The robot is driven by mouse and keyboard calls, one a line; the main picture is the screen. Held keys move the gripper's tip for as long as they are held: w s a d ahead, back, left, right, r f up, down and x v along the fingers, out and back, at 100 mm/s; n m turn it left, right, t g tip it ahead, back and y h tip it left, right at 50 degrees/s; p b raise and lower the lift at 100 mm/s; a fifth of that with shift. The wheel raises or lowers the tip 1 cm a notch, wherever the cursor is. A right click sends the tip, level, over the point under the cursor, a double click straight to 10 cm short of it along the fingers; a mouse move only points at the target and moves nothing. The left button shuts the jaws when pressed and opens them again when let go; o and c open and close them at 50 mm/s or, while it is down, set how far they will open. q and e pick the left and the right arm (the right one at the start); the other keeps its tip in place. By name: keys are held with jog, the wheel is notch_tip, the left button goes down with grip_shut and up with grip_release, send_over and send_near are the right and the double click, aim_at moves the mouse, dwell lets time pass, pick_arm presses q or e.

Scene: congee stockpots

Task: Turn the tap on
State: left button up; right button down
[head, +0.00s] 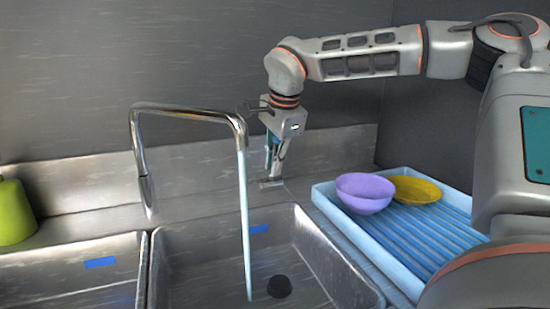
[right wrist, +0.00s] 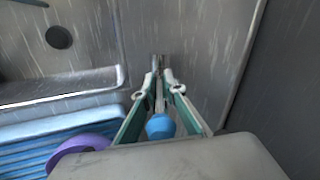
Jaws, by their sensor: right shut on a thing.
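The chrome tap (head: 138,150) rises at the back of the sink and bends over the right basin. A pale blue stream of water (head: 245,225) runs from its spout into that basin. My right gripper (head: 272,172) is at the back ledge, right of the spout, pointing down. In the right wrist view its fingers (right wrist: 162,75) are closed around a thin metal lever with a blue round knob (right wrist: 160,126). The lever's base is small and partly hidden by the fingertips. My left gripper is not in view.
The right basin (head: 325,262) has a dark round drain (head: 279,287). A light blue drying tray (head: 365,247) at right holds a purple bowl (head: 363,195) and a yellow dish (head: 416,189). A green bottle (head: 14,212) stands at far left. The wall is close behind.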

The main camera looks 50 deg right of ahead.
jog(key=shift+s+a+f+t, duration=0.15)
jog(key=shift+s+t, duration=0.1)
jog(key=shift+t, duration=0.25)
jog(key=c, duration=2.1)
grip_release()
jog(key=v, duration=1.2)
jog(key=shift+a, duration=0.15)
